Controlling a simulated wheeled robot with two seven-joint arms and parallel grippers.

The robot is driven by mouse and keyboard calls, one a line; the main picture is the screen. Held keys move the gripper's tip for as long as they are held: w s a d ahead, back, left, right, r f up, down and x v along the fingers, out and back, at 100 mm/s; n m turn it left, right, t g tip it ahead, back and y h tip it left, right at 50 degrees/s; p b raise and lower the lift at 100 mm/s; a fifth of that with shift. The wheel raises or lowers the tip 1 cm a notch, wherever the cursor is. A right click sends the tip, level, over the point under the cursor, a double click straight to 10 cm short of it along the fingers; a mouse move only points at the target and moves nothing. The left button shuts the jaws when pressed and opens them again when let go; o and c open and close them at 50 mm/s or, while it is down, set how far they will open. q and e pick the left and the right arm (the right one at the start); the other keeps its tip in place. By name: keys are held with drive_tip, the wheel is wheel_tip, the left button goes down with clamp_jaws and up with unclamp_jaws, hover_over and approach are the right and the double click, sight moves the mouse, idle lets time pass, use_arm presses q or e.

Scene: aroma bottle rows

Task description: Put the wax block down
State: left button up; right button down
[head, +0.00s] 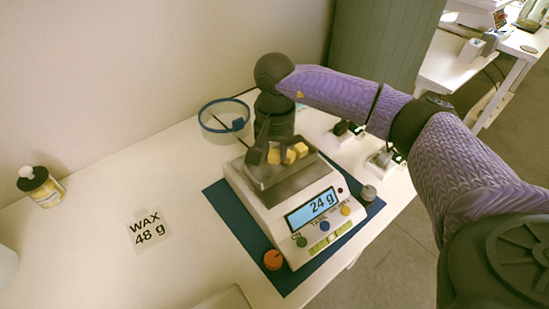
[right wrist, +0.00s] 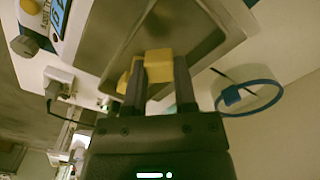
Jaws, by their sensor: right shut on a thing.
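My right gripper (head: 268,148) reaches down over the metal pan of the scale (head: 288,190). It is shut on a yellow wax block (right wrist: 158,62), which shows between the fingers (right wrist: 157,88) in the right wrist view. More yellow wax (head: 290,157) is beside the fingertips at the pan. Whether the held block touches the pan, I cannot tell. The scale's display (head: 312,208) reads 24 g. A card (head: 150,231) on the table reads "WAX 48 g". My left gripper is out of view.
The scale stands on a blue mat (head: 232,218). A clear bowl with a blue rim (head: 225,104) stands behind the scale on the left. The table's left middle is mostly clear.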

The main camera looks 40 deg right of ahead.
sight(274, 153)
wheel_tip(274, 153, down, 2)
drive_tip(key=shift+f, duration=0.1)
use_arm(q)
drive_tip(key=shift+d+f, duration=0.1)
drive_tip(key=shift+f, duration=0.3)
use_arm(e)
drive_tip(key=shift+f+b, duration=0.15)
drive_tip(key=shift+b, duration=0.15)
drive_tip(key=c, duration=0.7)
unclamp_jaws()
wheel_tip(274, 153, up, 12)
drive_tip(key=p, duration=0.4)
drive_tip(key=shift+f, duration=0.2)
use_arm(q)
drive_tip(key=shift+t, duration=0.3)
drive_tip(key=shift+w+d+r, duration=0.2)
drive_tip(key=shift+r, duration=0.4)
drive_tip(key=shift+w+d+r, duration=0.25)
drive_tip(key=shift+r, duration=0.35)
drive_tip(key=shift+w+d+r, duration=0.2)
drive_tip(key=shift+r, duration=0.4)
use_arm(e)
drive_tip(key=shift+r, duration=0.4)
